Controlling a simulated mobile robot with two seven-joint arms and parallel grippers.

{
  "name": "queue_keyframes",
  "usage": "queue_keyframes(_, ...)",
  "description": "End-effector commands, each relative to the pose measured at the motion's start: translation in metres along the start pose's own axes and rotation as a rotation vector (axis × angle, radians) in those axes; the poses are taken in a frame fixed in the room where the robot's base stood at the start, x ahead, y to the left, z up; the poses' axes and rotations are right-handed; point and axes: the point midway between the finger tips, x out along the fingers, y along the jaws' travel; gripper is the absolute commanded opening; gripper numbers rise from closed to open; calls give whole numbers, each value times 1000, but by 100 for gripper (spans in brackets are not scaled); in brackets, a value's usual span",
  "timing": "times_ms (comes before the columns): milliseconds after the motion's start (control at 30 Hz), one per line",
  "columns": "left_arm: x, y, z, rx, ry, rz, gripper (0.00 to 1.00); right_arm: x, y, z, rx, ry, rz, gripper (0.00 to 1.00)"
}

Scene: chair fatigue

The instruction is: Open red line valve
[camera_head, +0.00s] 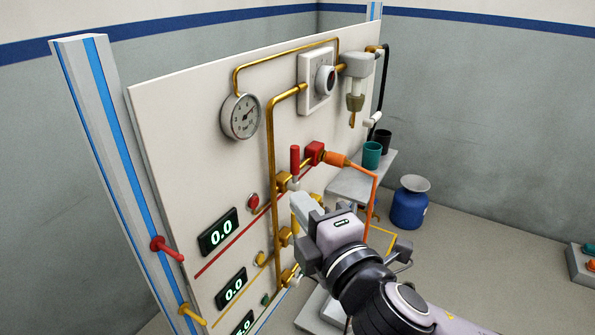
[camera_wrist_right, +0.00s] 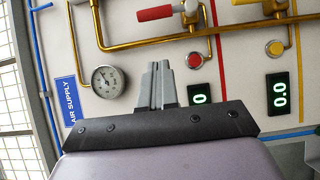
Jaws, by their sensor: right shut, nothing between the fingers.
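The red line valve has a red lever handle (camera_head: 295,160) standing upright on the panel, across the red line (camera_head: 245,235). In the right wrist view the red handle (camera_wrist_right: 156,13) lies sideways at the top edge, across the red line (camera_wrist_right: 219,55). My right gripper (camera_head: 300,202) is in front of the panel, just below the red handle and apart from it. Its fingers (camera_wrist_right: 160,85) are closed together and empty in the wrist view. The gripper and arm hide part of the lower valves. My left gripper is not in view.
Brass pipes (camera_head: 271,150) run over the panel (camera_head: 175,130). A red box (camera_head: 315,152) with an orange hose (camera_head: 372,190) sits right of the handle. A red button (camera_head: 253,202) and digital displays (camera_head: 218,233) lie lower left. A blue container (camera_head: 409,208) stands on the floor at right.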

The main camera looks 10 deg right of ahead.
Motion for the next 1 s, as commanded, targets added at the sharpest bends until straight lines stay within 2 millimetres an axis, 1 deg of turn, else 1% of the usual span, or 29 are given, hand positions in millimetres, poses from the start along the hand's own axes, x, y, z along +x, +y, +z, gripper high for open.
queue_keyframes(33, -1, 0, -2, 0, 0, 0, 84, 10, 2, 1, -1, -3, 1, 0)
queue_keyframes(100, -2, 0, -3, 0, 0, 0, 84, 22, 2, 0, -2, -2, 2, 0)
queue_keyframes(333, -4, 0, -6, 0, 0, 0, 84, 57, 2, 0, -1, -1, 1, 0)
queue_keyframes(400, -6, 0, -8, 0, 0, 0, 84, 66, 2, 10, -4, -3, 0, 0)
queue_keyframes(500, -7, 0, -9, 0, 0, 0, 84, 75, 1, 19, -3, -3, 0, 0)
queue_keyframes(700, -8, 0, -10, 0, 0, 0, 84, 84, 0, 28, -1, -1, -2, 0)
queue_keyframes(1000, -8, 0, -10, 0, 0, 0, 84, 84, 0, 29, 0, 0, -1, 0)
